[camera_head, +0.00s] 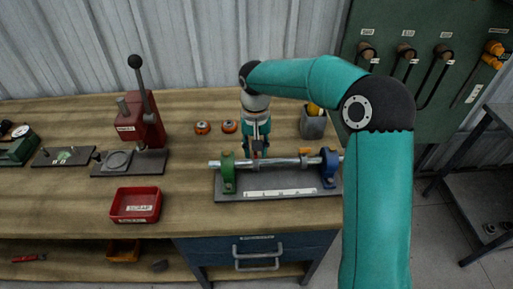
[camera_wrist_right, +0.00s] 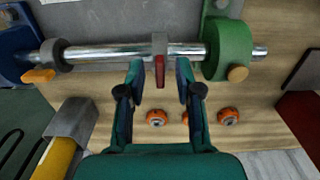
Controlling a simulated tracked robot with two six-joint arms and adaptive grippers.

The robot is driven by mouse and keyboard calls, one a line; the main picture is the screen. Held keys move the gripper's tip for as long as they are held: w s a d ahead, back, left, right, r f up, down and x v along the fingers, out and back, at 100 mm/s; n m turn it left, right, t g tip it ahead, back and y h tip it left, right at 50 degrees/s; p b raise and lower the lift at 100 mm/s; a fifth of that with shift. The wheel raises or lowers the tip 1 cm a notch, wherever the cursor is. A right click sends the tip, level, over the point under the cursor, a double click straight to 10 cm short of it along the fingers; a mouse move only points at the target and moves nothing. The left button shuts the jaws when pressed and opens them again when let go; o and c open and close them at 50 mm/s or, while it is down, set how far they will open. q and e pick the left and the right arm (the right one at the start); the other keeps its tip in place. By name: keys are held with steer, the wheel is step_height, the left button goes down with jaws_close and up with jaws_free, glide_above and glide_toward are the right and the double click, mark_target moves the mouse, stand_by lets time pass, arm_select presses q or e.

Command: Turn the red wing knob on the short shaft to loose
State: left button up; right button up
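The shiny metal shaft (camera_head: 283,162) lies level between a green support (camera_head: 228,173) and a blue support (camera_head: 329,168) on a grey base. In the right wrist view, the red wing knob (camera_wrist_right: 159,71) sticks out from a grey collar (camera_wrist_right: 159,44) on the shaft (camera_wrist_right: 110,53). Its wing shows nearly edge-on. My right gripper (camera_head: 258,148) is over the shaft near the green support. In the wrist view my right gripper (camera_wrist_right: 159,74) is open, one finger on each side of the knob with gaps visible. My left gripper is out of view.
An orange knob (camera_wrist_right: 38,75) sits near the blue support. A grey bin (camera_head: 313,125) and orange round parts (camera_head: 202,127) stand behind the fixture. A red press (camera_head: 138,120) and a red tray (camera_head: 136,204) are left. Bench between tray and base is clear.

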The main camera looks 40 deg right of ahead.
steer(key=shift+r, duration=0.1)
step_height(320, 180, up, 12)
stand_by(0.5)
steer(key=shift+f, duration=0.2)
